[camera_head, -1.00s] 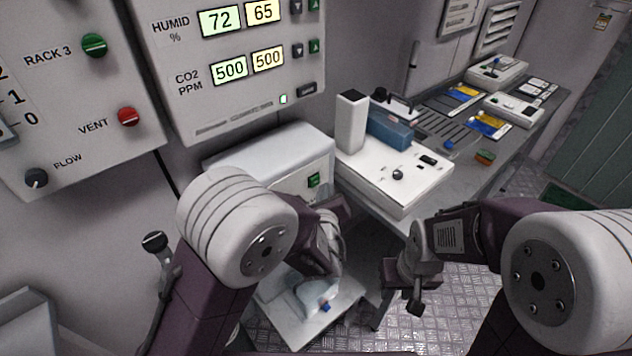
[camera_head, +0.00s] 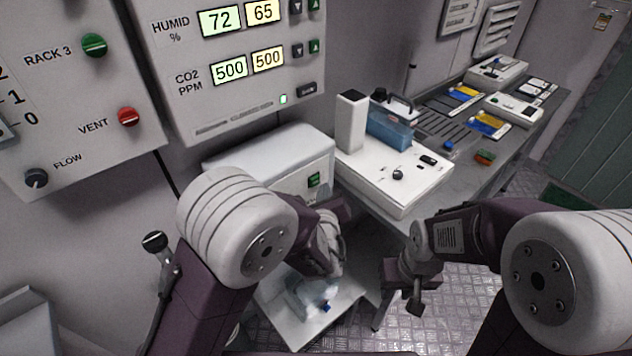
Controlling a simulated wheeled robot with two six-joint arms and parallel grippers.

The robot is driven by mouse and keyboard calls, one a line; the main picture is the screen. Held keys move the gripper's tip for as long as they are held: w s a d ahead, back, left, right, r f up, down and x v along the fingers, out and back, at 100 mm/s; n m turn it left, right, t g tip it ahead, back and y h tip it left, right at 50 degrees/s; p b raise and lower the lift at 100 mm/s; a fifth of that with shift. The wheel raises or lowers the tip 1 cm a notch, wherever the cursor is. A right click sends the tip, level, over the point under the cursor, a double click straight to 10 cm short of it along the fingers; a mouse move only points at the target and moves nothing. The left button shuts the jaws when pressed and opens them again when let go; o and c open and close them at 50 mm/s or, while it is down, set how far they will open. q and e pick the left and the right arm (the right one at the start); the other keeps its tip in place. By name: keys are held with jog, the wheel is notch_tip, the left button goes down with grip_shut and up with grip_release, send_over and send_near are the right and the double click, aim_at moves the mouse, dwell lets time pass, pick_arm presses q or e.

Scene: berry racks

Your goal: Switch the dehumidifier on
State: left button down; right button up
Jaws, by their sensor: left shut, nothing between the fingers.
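The white dehumidifier box (camera_head: 290,150) stands against the wall below the display panel. A green switch (camera_head: 314,180) is on its front face; I cannot read the switch's position. My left gripper (camera_head: 328,248) is in front of the box, below the switch, partly hidden by my own forearm. It is shut and empty, and I see no contact with the switch. My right gripper (camera_head: 408,288) hangs to the right, apart from the box, over the metal floor; its finger opening is unclear.
A white tray (camera_head: 290,325) below my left gripper holds a clear container with a blue cap. A white device (camera_head: 425,187) sits on the bench at right, with a blue-tinted tank behind. A wall panel (camera_head: 70,115) has knobs; a black-tipped lever (camera_head: 156,242) stands left.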

pick_arm(q)
jog(key=shift+w+a+b, duration=0.25)
jog(key=shift+w+b, duration=0.1)
jog(key=shift+b, duration=0.1)
jog(key=shift+w+a+b, duration=0.35)
dwell(0.9)
jog(key=shift+s+d, duration=0.1)
jog(key=shift+d, duration=0.05)
jog(key=shift+s+d, duration=0.45)
jog(key=shift+s, duration=0.15)
